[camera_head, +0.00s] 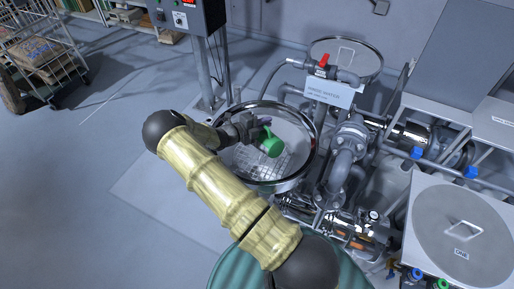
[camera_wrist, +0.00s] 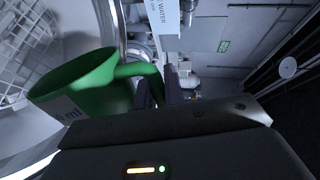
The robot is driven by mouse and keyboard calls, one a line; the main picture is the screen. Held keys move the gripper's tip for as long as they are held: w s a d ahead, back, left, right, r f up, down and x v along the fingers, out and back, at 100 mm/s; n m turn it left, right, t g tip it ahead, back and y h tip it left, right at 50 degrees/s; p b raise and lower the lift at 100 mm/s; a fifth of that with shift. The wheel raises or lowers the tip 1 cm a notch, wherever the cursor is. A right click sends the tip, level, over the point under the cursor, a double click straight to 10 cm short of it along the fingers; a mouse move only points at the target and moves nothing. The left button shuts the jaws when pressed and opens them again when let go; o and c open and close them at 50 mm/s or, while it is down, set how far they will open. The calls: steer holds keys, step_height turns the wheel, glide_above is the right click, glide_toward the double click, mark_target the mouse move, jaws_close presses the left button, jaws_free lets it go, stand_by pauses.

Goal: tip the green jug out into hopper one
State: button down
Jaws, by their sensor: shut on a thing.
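The green jug (camera_head: 272,146) hangs in my gripper (camera_head: 257,131) above a round open hopper with a shiny rim (camera_head: 312,150) and a pale mesh grid inside. In the wrist view the jug (camera_wrist: 105,98) shows its wide end to the left and part of a label ending in "ml". My gripper (camera_wrist: 160,90) is shut on its handle at the right. The jug looks tilted, but its exact angle and contents cannot be told. I see no stream from it. A round grey lid marked "ONE" (camera_head: 462,232) lies on a flat top at the right.
Another round lid (camera_head: 345,60) is behind the hopper, by a red-handled valve (camera_head: 323,60) and a sign (camera_head: 328,92). Pipes and pumps (camera_head: 345,160) crowd the hopper's right side. A control box (camera_head: 187,15) stands behind. Open floor (camera_head: 90,180) lies to the left.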

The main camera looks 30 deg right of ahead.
mark_target(279, 140)
steer(key=shift+s, duration=0.2)
